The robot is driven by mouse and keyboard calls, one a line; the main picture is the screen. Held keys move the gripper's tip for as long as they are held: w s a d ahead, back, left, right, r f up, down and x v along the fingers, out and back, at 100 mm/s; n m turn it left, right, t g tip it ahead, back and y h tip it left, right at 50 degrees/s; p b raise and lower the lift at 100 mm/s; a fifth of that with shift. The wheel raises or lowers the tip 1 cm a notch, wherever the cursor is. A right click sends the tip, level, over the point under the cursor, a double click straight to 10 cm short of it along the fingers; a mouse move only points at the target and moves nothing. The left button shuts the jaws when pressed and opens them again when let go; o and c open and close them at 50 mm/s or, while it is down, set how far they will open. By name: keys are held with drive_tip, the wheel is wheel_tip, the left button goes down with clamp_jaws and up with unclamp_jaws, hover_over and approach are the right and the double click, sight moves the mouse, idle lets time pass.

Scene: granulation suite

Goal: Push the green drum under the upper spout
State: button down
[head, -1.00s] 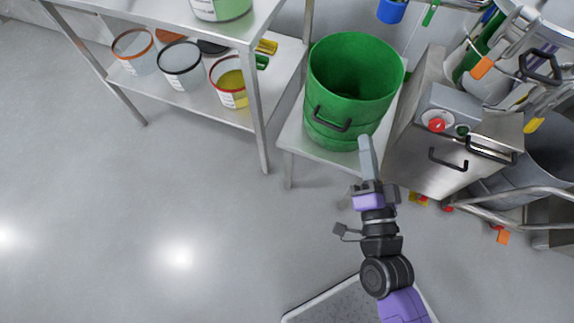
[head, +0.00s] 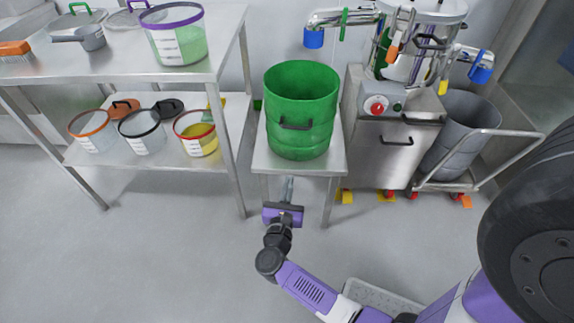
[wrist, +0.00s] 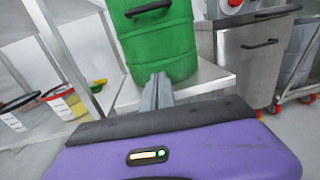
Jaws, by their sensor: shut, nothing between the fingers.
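The green drum (head: 302,110) is open-topped and stands upright on a small steel table (head: 262,158), with a black handle facing me. A spout with a blue end (head: 313,38) hangs to the drum's upper right; a second blue-ended spout (head: 481,68) sits lower on the machine's right side. The drum is left of the first spout in the picture. My gripper (head: 287,190) is shut and empty at the table's front edge, pointing toward the drum. In the wrist view, the fingers (wrist: 158,92) overlap the drum's lower wall (wrist: 163,55); I cannot tell whether they touch.
A steel machine cabinet (head: 386,150) with a red knob stands close right of the table. A grey bin (head: 460,130) on a trolley is beyond it. A shelf rack (head: 226,60) with several tubs stands at left.

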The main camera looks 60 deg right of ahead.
sight(296, 145)
drive_tip(key=b+x, duration=0.1)
drive_tip(key=x, duration=1.3)
drive_tip(key=shift+w+d+f+b, duration=0.1)
drive_tip(key=shift+d+b, duration=0.25)
drive_tip(key=shift+d, duration=0.05)
drive_tip(key=b+x, duration=1.1)
drive_tip(key=x, duration=0.6)
drive_tip(key=shift+w+d+f, duration=0.15)
drive_tip(key=shift+d+f, duration=0.05)
drive_tip(key=shift+d, duration=0.15)
drive_tip(key=shift+w+d+r, duration=0.1)
drive_tip(key=shift+d+r, duration=0.1)
drive_tip(key=shift+d, duration=0.15)
